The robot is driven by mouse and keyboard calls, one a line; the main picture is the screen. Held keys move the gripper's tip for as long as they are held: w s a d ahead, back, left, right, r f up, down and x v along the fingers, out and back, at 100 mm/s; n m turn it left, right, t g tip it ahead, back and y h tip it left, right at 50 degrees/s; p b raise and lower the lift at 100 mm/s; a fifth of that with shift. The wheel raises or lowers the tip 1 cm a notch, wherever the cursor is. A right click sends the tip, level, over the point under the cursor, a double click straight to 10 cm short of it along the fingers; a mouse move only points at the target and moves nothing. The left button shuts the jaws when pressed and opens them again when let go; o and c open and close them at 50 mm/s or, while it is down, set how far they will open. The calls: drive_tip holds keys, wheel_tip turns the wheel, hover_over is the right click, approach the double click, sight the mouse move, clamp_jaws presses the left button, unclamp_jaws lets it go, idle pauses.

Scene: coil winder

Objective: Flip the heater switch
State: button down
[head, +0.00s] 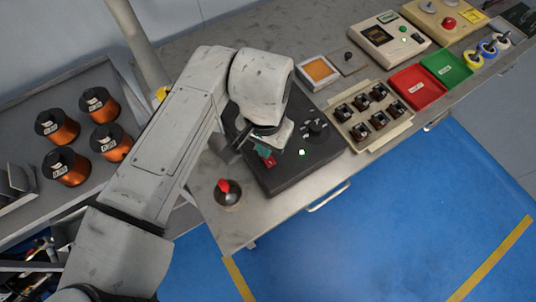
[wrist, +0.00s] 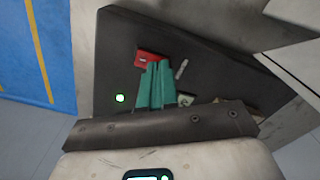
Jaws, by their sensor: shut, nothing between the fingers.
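A dark sloped control box (head: 290,178) sits on the bench under my arm. My gripper (head: 263,150) is over its face, with its teal fingers shut and empty. In the wrist view the fingertips (wrist: 158,68) are at the lower edge of a red plate (wrist: 147,57) on the box; I cannot tell whether they touch it. A thin pale lever (wrist: 181,69) stands just right of the fingers. I cannot tell which of these is the heater switch. A lit green lamp (wrist: 120,98) is to the left; it also shows in the head view (head: 302,152).
Black knobs (head: 315,127) stand on the box's right part. A red-topped item (head: 227,190) stands on the bench at front left. A component tray (head: 385,140), red tray (head: 417,88) and green tray (head: 446,68) lie to the right. Copper coils (head: 58,127) stand at left.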

drive_tip(key=shift+f, duration=0.3)
wheel_tip(320, 180, up, 7)
drive_tip(key=p, duration=0.6)
idle(0.5)
idle(0.4)
